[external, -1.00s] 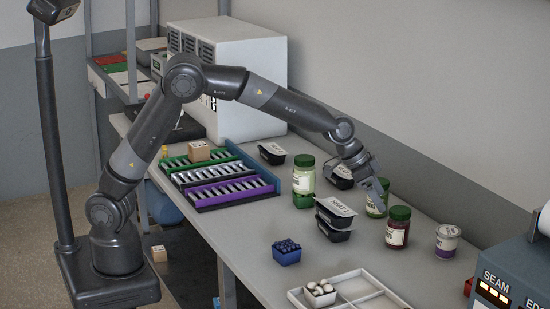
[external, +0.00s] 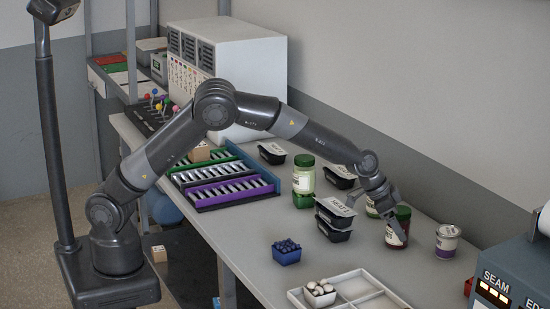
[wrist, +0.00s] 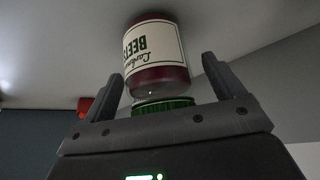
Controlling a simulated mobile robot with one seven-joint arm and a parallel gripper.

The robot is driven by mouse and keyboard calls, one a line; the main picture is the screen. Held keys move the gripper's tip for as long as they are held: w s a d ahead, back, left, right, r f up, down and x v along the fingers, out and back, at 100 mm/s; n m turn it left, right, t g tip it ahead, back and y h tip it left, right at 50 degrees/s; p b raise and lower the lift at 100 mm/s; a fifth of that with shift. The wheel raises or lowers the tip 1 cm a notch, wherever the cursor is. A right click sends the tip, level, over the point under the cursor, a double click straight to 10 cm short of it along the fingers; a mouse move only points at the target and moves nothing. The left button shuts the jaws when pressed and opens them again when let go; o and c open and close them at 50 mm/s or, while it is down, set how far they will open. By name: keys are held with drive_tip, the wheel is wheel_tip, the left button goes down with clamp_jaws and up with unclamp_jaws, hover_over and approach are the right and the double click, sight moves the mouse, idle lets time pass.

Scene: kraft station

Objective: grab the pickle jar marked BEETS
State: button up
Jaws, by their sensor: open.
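The BEETS jar (external: 392,240) is dark red with a cream label and a green lid. It stands upright on the bench, partly covered by my gripper (external: 398,222). In the wrist view the jar (wrist: 158,75) appears upside down, with the word BEETS readable on its label and its green lid nearest the palm. My gripper (wrist: 163,75) is open, with one finger on each side of the jar. A gap shows on both sides, so the fingers look apart from the glass.
A green-lidded jar (external: 372,211) stands just behind, partly hidden by my wrist. A purple-and-white can (external: 447,242) is to the right. Stacked black tubs (external: 334,224) are to the left. A white divided tray (external: 352,284) and a blue berry basket (external: 287,253) lie in front.

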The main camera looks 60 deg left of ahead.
drive_tip(key=shift+w+d+f, duration=0.1)
drive_tip(key=shift+w+f, duration=0.05)
drive_tip(key=shift+f, duration=0.05)
drive_tip(key=shift+c, duration=0.4)
drive_tip(key=shift+r, duration=0.1)
drive_tip(key=c, duration=1.4)
